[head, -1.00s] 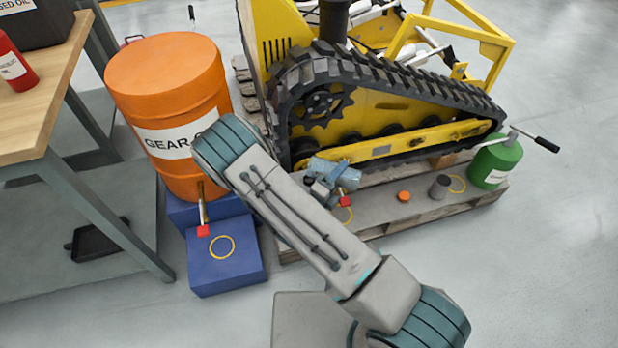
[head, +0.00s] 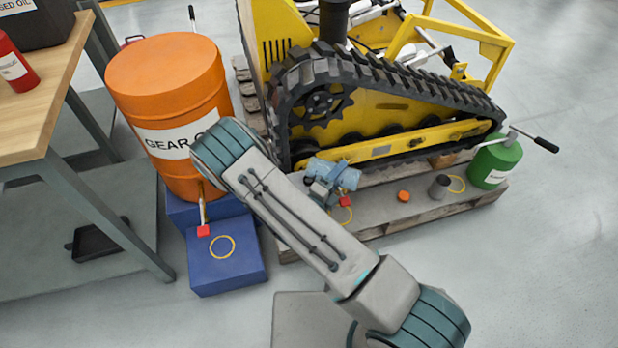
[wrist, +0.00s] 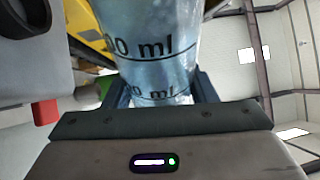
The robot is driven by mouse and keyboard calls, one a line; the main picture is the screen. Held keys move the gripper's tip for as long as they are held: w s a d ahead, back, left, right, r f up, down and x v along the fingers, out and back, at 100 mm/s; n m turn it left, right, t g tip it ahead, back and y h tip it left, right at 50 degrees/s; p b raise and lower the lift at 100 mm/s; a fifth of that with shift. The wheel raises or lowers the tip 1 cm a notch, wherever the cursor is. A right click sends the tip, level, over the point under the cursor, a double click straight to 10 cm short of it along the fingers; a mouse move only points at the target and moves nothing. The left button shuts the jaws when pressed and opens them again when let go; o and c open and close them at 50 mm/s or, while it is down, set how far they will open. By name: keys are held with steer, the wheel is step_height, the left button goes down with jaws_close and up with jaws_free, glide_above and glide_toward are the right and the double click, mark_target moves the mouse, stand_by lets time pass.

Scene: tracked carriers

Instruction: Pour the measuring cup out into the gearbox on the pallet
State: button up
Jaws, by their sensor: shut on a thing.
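The measuring cup (head: 347,177) is a clear bluish vessel. It lies tilted onto its side in my gripper, low over the left part of the pallet. In the wrist view the cup (wrist: 150,60), with black ml marks, fills the space between the fingers. My gripper (wrist: 160,92) is shut on it. Whether liquid is left inside or running out I cannot tell. A grey body with a dark round spot (wrist: 50,45) and a red piece (wrist: 45,112) show close beside the cup.
The pallet (head: 385,222) carries the yellow tracked carrier (head: 385,110), an orange cap (head: 403,196), a grey cylinder (head: 439,187) and a green can (head: 494,163). The orange gear oil drum (head: 165,75) and blue boxes (head: 228,262) stand left. A workbench (head: 40,120) is at far left.

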steer(key=shift+d+m+b, duration=0.2)
steer(key=shift+m+b, duration=0.3)
steer(key=shift+m, duration=0.2)
steer(key=shift+s+d+f+m+g+b, duration=0.15)
steer(key=shift+f+m+g+b, duration=0.35)
steer(key=shift+f+m+b, duration=0.5)
steer(key=shift+r+m+y+p, duration=0.3)
steer(key=shift+r+m+p, duration=0.1)
steer(key=shift+r, duration=0.2)
